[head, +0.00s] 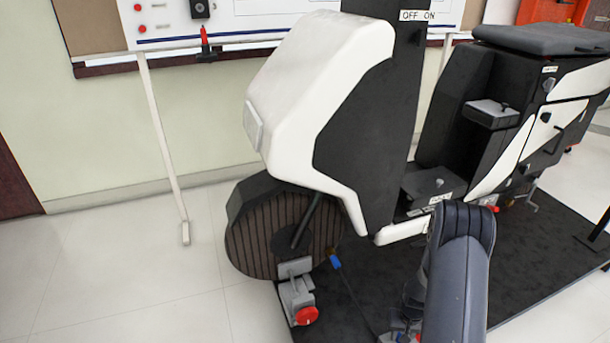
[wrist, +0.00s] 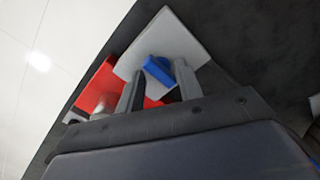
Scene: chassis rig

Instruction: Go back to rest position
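My gripper (wrist: 160,68) shows in the wrist view with its two grey fingers apart. A small blue part (wrist: 158,70) lies in the gap between the fingertips, in front of a light grey plate (wrist: 185,38). I see no clear grip on it, and contact is hard to tell. A red part (wrist: 98,90) lies to the left of the fingers. In the head view my grey arm reaches in at the lower right, low beside the chassis rig (head: 320,85), and my fingers cannot be made out there.
The rig stands on a dark mat (head: 540,265), with a brown ribbed wheel (head: 265,230) and a red-knobbed clamp (head: 300,300) at its front. A blue-ended cable (head: 334,262) runs by the wheel. A board on legs (head: 165,140) stands behind. Pale floor at left is clear.

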